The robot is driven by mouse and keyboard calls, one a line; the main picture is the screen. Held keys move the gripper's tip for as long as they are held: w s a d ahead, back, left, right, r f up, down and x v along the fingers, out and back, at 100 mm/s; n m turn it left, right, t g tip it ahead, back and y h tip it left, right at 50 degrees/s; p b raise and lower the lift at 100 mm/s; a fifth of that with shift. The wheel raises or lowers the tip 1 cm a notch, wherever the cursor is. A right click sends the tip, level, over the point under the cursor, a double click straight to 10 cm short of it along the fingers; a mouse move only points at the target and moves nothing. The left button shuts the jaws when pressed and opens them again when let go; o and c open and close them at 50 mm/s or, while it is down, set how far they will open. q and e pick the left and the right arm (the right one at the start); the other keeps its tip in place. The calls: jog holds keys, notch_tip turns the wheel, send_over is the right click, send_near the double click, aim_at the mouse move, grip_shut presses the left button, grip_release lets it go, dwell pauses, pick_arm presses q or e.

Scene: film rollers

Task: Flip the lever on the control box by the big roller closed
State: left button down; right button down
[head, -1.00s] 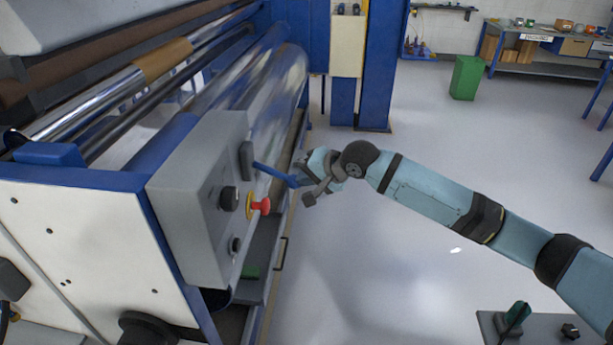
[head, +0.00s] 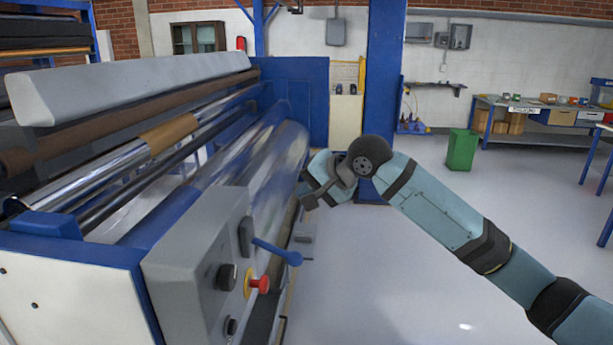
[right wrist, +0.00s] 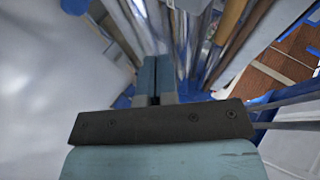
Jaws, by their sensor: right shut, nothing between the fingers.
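The grey control box (head: 190,270) stands at the near end of the big roller (head: 265,180) in the head view. Its blue lever (head: 272,249) sticks out to the right and slightly down from a dark mount, with a round knob at its tip. My right gripper (head: 309,199) is above the lever tip in the picture and apart from it. Its fingertips are partly hidden by the wrist in the head view. In the right wrist view my right gripper (right wrist: 154,75) has its fingers together, with nothing between them. My left gripper is not in view.
A red button with a yellow collar (head: 257,284) and a black knob (head: 227,277) are on the box face below the lever. Blue posts stand behind. A green bin (head: 462,150) and a workbench (head: 540,120) are far right. The floor right of the machine is clear.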

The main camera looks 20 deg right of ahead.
notch_tip(320, 180, up, 4)
jog(key=shift+f, duration=0.1)
dwell(0.4)
notch_tip(320, 180, down, 15)
jog(key=s+a+n+p, duration=0.1)
jog(key=s+a+n, duration=0.1)
jog(key=a, duration=0.1)
jog(key=s+f+n+t+p, duration=0.1)
jog(key=s+f+n, duration=0.1)
jog(key=s+f, duration=0.6)
jog(key=s+f+n+t+p, duration=0.1)
jog(key=s+f, duration=0.3)
jog(key=f, duration=0.7)
jog(key=s+d+f+n+h, duration=0.1)
jog(key=s+f, duration=0.3)
jog(key=s, duration=0.3)
jog(key=s+d+f+n+h, duration=0.1)
jog(key=s+d+f+n, duration=0.1)
jog(key=s+f, duration=0.2)
jog(key=s+d+f+n+h+p, duration=0.1)
jog(key=s+d+f, duration=0.1)
jog(key=s, duration=0.9)
jog(key=shift+f+t+h, duration=0.3)
jog(key=shift+f+t, duration=0.1)
jog(key=shift+f, duration=0.5)
